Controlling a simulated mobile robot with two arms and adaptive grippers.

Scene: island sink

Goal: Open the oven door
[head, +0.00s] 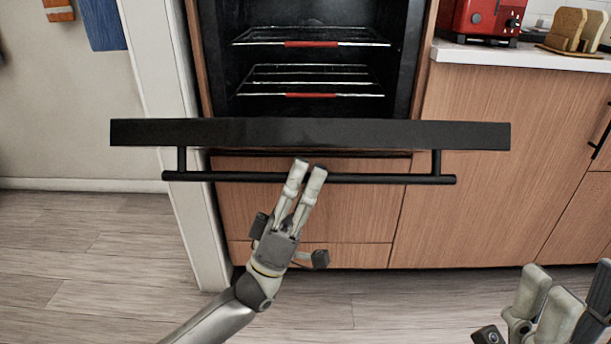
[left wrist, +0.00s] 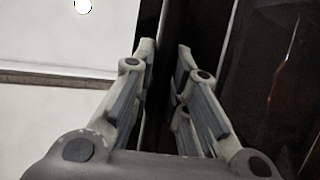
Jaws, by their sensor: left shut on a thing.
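The black oven door (head: 310,132) is swung down so that I see its top edge, and the oven cavity (head: 315,25) behind it is exposed. A black bar handle (head: 380,179) runs along the door's near side. My left gripper (head: 307,168) is at the middle of the handle, its fingers shut on the bar. In the left wrist view, the left gripper's fingers (left wrist: 168,60) stand close on either side of a dark strip.
Two wire racks (head: 310,78) with red front strips are inside the oven. Wooden cabinets (head: 500,150) stand to the right, with a red toaster (head: 485,18) and bread (head: 570,28) on the counter. The wood floor (head: 90,260) at left is clear.

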